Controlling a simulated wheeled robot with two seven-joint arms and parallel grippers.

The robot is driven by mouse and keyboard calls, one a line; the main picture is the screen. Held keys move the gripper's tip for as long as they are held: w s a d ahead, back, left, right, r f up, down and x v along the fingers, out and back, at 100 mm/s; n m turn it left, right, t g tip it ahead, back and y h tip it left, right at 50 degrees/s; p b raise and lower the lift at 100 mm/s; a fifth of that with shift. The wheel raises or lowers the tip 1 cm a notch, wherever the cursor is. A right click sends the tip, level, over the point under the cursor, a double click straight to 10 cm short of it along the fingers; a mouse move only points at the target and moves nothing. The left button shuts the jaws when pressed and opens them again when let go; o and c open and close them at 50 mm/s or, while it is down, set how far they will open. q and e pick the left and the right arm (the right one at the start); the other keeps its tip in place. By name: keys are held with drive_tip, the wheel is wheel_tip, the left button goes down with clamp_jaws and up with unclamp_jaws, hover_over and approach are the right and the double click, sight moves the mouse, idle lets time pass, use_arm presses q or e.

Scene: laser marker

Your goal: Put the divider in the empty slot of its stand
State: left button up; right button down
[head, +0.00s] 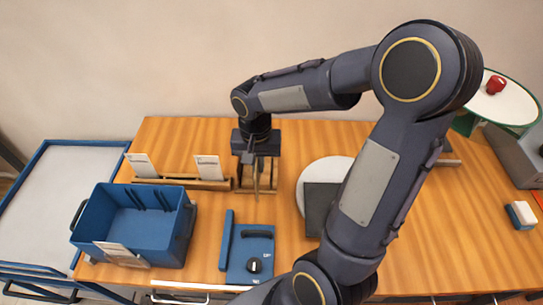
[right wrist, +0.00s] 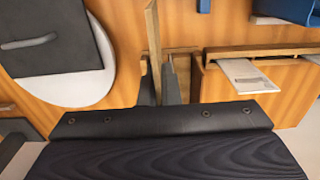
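The divider (right wrist: 153,45) is a thin light wooden board, seen edge-on in the right wrist view. My right gripper (right wrist: 158,92) has its two dark fingers on either side of it and appears shut on it. In the head view my right gripper (head: 256,172) points down over the wooden stand (head: 268,190) at the back of the table. The stand also shows behind the fingers in the right wrist view (right wrist: 181,58). The divider's lower edge and the slot are hidden, so I cannot tell whether it is seated. My left gripper is not in view.
A wooden holder (head: 180,183) with two white cards is left of the stand. A blue bin (head: 172,245) and a blue device (head: 250,255) are in front. A white disc (head: 310,178) with a dark box (head: 318,205) is to the right.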

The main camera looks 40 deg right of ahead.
drive_tip(key=shift+w+d+f+b, duration=0.35)
drive_tip(key=shift+w+d+f, duration=0.85)
drive_tip(key=shift+d+f, duration=0.7)
drive_tip(key=shift+w+d+f+b, duration=0.3)
drive_tip(key=shift+w+d+f, duration=1.1)
drive_tip(key=shift+f, duration=0.85)
drive_tip(key=shift+w+d+f+b, duration=0.35)
drive_tip(key=shift+w+d+f, duration=0.7)
drive_tip(key=shift+d+f, duration=0.9)
drive_tip(key=shift+a+f, duration=0.15)
drive_tip(key=shift+f, duration=0.15)
drive_tip(key=c, duration=1.6)
unclamp_jaws()
drive_tip(key=shift+c, duration=0.2)
